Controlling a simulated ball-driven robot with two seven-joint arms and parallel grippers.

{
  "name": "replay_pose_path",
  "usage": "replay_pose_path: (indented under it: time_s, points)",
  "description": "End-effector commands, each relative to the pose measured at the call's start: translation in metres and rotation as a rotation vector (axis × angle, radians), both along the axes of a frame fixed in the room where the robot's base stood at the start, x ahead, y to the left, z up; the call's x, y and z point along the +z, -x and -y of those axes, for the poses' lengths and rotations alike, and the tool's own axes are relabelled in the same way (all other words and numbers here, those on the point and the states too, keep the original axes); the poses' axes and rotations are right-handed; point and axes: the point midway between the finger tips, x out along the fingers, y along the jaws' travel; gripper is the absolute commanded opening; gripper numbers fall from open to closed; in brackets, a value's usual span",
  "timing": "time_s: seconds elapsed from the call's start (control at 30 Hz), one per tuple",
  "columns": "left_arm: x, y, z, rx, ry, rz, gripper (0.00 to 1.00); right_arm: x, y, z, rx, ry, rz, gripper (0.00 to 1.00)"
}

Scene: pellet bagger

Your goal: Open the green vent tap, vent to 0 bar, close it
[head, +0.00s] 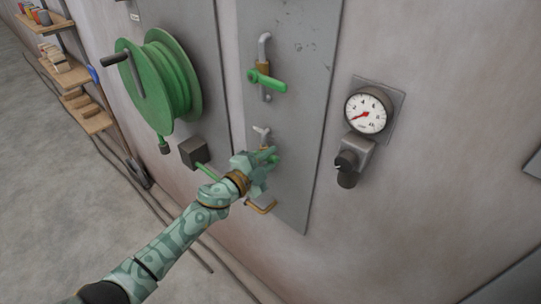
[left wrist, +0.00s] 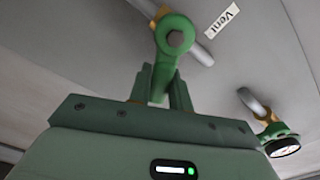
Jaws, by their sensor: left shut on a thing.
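The green vent tap (left wrist: 175,42) shows in the left wrist view beside a label (left wrist: 223,19) reading "Vent". Its handle runs down between my gripper's fingers, at an angle to the grey pipe behind it. My left gripper (left wrist: 160,86) is shut on that handle. In the head view my left gripper (head: 268,158) covers most of this lower tap; only its pipe top (head: 261,131) shows clearly above. The round gauge (head: 367,110) has a red needle pointing lower left, near the low end of its scale. My right gripper is not in view.
A second green tap (head: 265,80) sits higher on the same grey panel (head: 304,135), its lever roughly sideways. A green hose reel (head: 167,82) is to the left. A black knob (head: 347,162) sits below the gauge. Shelves (head: 68,75) stand far left.

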Motion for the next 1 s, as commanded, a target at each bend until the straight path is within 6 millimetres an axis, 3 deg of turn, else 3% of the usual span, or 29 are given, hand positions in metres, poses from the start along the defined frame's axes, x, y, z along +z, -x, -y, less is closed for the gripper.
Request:
replay_pose_path:
  time_s: [0.3,0.87,0.9,0.97,1.0]
  points:
    - [0.008,-0.002,-0.003,0.000,0.123,-0.089,0.00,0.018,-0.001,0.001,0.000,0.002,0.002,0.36]
    - [0.008,-0.003,-0.004,0.000,0.155,-0.114,0.00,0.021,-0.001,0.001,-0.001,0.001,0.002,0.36]
    - [0.008,-0.003,-0.004,0.000,0.155,-0.114,0.23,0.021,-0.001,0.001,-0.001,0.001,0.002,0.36]
    - [0.008,-0.003,-0.004,0.000,0.154,-0.113,0.39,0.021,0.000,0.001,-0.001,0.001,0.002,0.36]
    - [0.008,-0.003,-0.004,0.000,0.154,-0.113,0.42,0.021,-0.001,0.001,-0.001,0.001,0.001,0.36]
